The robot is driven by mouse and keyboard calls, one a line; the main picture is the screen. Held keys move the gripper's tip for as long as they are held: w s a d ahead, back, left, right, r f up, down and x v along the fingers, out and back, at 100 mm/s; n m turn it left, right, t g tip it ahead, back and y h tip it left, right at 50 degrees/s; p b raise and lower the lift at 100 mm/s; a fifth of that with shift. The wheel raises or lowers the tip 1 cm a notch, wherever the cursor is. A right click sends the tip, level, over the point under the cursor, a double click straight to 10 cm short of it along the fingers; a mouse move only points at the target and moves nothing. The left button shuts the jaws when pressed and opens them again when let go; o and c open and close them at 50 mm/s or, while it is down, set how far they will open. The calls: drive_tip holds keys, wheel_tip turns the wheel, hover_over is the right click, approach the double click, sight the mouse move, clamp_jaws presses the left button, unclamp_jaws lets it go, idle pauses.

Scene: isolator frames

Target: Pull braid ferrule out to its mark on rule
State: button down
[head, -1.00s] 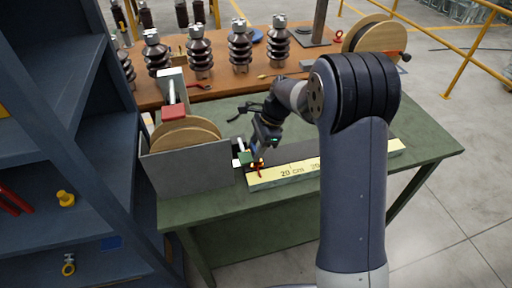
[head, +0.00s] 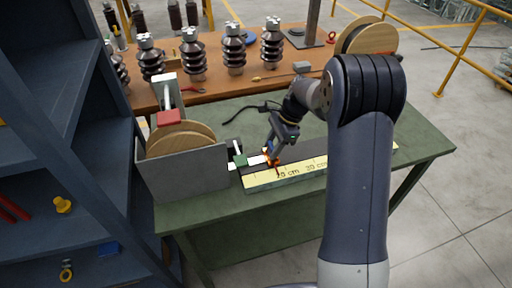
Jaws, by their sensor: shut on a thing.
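The ferrule (head: 270,155) shows as a small orange-red piece between the fingertips of my gripper (head: 271,158). My gripper is shut on it and hides most of it. A short pale length of braid (head: 256,160) runs left from the ferrule to the small green block (head: 240,160) beside the grey drum housing (head: 188,172). The yellow rule (head: 300,174) with black cm figures lies along the front of the green bench. The ferrule is over its left part. Part of the rule is hidden behind my arm, and I cannot make out the ferrule's mark.
A wooden drum (head: 182,138) sits in the grey housing, left of the rule. Several dark ribbed insulators (head: 233,48) stand on the brown table behind. A blue shelf unit (head: 60,150) rises at the left. The green bench top (head: 405,165) is clear at the right.

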drive_tip(key=w+d, duration=0.1)
drive_tip(key=d, duration=0.3)
drive_tip(key=w+d+p, duration=0.1)
drive_tip(key=d, duration=0.3)
drive_tip(key=w+d, duration=0.1)
drive_tip(key=d, duration=0.3)
drive_tip(key=shift+w+d+p, duration=0.35)
drive_tip(key=shift+p, duration=0.05)
drive_tip(key=c, duration=0.8)
unclamp_jaws()
drive_tip(key=shift+c, duration=0.2)
drive_tip(key=shift+r, duration=0.1)
drive_tip(key=b+v, duration=0.1)
drive_tip(key=v, duration=0.9)
drive_tip(key=shift+d+r, duration=0.15)
drive_tip(key=shift+r, duration=0.1)
